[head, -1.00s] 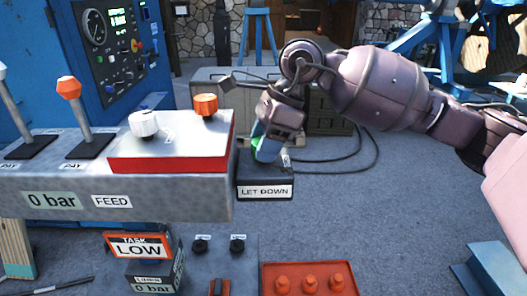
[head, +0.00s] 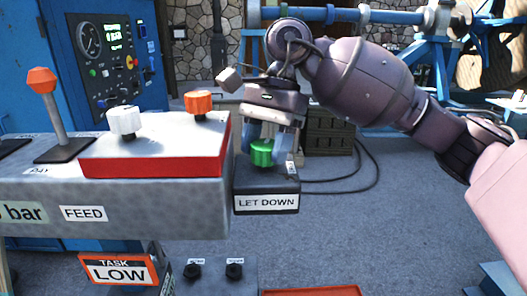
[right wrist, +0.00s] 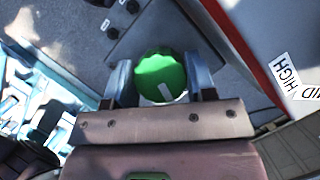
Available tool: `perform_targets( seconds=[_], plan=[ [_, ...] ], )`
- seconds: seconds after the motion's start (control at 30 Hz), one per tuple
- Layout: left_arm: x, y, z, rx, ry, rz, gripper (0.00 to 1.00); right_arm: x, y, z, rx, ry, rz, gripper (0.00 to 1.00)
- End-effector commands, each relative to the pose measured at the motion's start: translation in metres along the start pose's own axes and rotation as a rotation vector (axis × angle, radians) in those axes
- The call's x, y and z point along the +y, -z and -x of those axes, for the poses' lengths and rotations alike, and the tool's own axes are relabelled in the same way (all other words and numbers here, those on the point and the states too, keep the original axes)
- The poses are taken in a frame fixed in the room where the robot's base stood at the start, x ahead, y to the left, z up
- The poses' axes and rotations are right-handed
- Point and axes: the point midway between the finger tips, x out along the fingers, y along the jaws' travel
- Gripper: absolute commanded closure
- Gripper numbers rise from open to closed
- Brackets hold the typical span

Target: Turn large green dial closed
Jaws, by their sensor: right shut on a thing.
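The large green dial (head: 262,153) sits on top of the dark box labelled LET DOWN (head: 266,190), at the right end of the grey console. My right gripper (head: 268,150) points down over the dial, with its blue fingers on both sides of it. In the right wrist view the dial (right wrist: 160,76) lies between the two fingers (right wrist: 160,84), and a pale mark shows on its top. The right gripper is shut on the dial. My left gripper is not in view.
The grey console (head: 130,205) carries a red-edged panel (head: 150,160) with a white knob (head: 125,121) and an orange knob (head: 199,103), close left of the gripper. An orange-topped lever (head: 55,112) stands further left. Open floor (head: 400,220) lies to the right.

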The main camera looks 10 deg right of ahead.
Motion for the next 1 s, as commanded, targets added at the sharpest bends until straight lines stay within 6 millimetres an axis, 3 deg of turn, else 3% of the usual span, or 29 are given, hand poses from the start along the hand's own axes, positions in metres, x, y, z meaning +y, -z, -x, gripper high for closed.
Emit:
perform_targets(
  seconds=[0.43, 1.0],
  plan=[
    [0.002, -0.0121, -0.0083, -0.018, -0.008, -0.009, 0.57, -0.0007, 0.0007, -0.0008, 0.0, -0.072, 0.175, 0.73],
    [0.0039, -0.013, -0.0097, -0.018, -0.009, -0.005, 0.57, 0.0, -0.0004, 0.0015, 0.003, -0.094, 0.234, 0.73]
  ],
)
